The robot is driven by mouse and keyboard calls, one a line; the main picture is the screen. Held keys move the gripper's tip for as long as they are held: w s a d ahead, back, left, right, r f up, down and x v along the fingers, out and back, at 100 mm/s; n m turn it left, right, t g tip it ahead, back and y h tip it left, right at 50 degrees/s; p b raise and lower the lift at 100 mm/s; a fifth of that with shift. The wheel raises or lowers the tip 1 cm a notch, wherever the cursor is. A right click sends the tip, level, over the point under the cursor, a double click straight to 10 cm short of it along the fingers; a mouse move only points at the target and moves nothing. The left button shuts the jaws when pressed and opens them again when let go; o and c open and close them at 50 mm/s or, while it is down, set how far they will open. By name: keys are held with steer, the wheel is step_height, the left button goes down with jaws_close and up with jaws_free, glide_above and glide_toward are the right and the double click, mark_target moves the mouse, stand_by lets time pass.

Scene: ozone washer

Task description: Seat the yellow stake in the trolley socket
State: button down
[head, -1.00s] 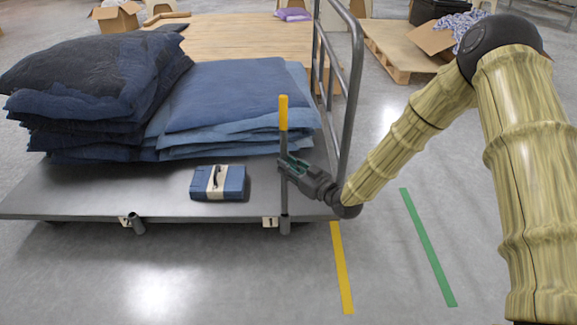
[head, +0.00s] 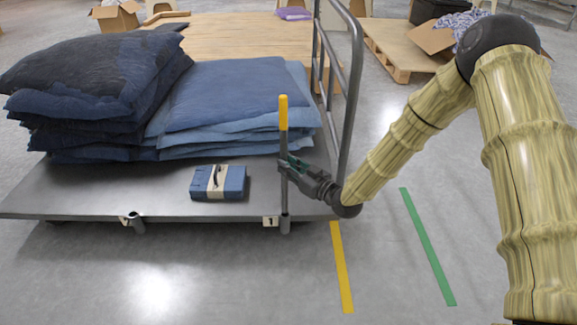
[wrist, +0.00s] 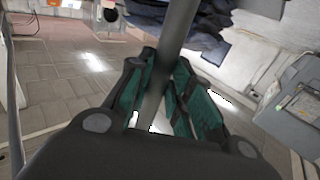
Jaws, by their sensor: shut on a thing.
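The yellow stake (head: 283,112) stands about upright at the trolley's front edge, with a yellow top and a grey shaft. My gripper (head: 287,167) is shut on the shaft below the yellow part. In the wrist view the grey shaft (wrist: 180,25) runs between the green-padded fingers (wrist: 163,62). The stake's lower end lines up with the grey tube socket (head: 285,226) beside the label 1; I cannot tell how deep it is in the socket. A second tube socket (head: 138,225), apparently empty, is further left on the trolley (head: 75,205).
A blue strapped bundle (head: 232,184) lies on the deck left of my gripper. Stacked dark and blue padded sacks (head: 235,95) fill the back of the deck. The trolley's upright handle rail (head: 350,100) stands behind my gripper. Floor in front is clear, with yellow and green tape.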

step_height(320, 180, down, 10)
steer(key=b, duration=0.4)
steer(key=shift+f, duration=0.2)
stand_by(5.1)
steer(key=c, duration=1.2)
jaws_free()
steer(key=v, duration=1.2)
